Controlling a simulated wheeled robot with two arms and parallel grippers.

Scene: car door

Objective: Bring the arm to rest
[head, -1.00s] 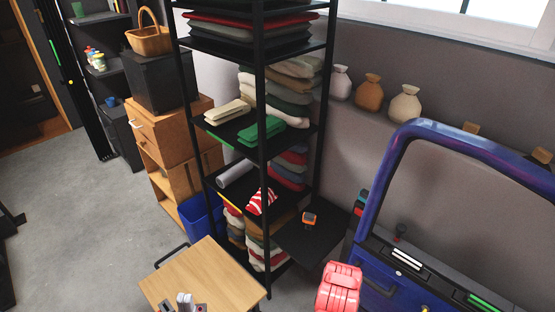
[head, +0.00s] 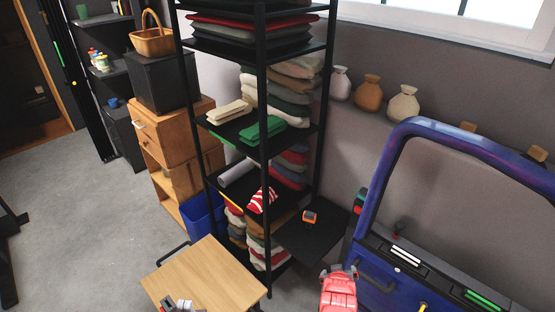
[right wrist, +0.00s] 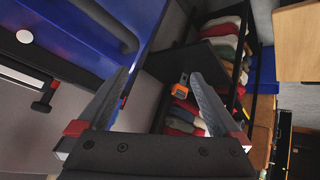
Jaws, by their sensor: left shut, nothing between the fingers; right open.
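The blue car door (head: 379,190) stands at the right in the head view. My left gripper (head: 181,303) is at the bottom edge, over the front of the wooden tabletop (head: 210,272), partly cut off; it is shut and empty. My right arm's red end (head: 338,290) is at the bottom, between the tabletop and the door. In the right wrist view my right gripper (right wrist: 160,88) is open, with nothing between its fingers. The blue door panel (right wrist: 65,30) fills the upper left there, to the left of the fingers.
A black shelf rack (head: 262,100) with folded cloths stands behind the tabletop. A small orange device (head: 309,217) lies on a low black shelf (head: 315,242) near my right arm. Sacks (head: 404,104) stand on a ledge behind the door. Grey floor (head: 90,215) is clear at the left.

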